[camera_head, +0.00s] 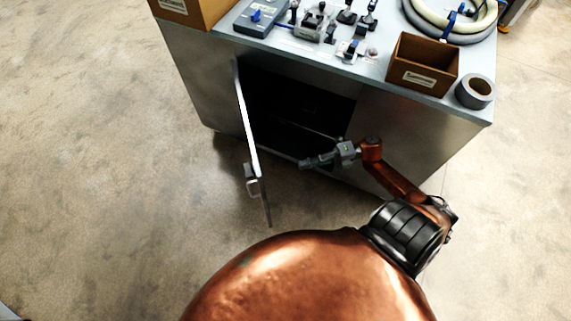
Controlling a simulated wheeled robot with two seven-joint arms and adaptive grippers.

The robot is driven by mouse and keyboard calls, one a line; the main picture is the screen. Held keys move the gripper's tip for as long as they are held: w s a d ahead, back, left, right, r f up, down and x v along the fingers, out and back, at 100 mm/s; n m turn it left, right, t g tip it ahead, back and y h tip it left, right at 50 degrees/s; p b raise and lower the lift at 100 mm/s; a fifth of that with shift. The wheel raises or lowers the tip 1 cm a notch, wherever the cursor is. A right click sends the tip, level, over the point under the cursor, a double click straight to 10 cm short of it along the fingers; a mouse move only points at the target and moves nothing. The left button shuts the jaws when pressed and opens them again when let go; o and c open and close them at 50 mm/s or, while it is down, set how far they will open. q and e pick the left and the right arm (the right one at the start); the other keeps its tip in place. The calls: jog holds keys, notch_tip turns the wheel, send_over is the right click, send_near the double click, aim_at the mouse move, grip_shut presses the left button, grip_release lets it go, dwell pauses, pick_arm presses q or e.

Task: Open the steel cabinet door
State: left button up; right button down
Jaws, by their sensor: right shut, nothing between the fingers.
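The steel cabinet (405,140) stands ahead of me with a light worktop. Its door (248,125) is swung wide open toward me, hinged at the left of the opening, and shows nearly edge-on. A handle (252,180) sits near the door's free end. The dark inside of the cabinet (295,105) is exposed. My right gripper (305,164) is shut and empty, in front of the opening and pointing left. It is apart from the door, to the right of the handle. My left gripper is not in view.
On the worktop (330,60) are an open brown box (422,68), a tape roll (475,91), a coiled hose (450,18), a blue-grey case (262,17) and several small tools. Another brown box (190,10) is at the left corner. The concrete floor (100,160) left of the door is clear.

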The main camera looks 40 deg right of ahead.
jog(key=x, duration=1.3)
jog(key=shift+w+a, duration=0.1)
jog(key=shift+w, duration=0.05)
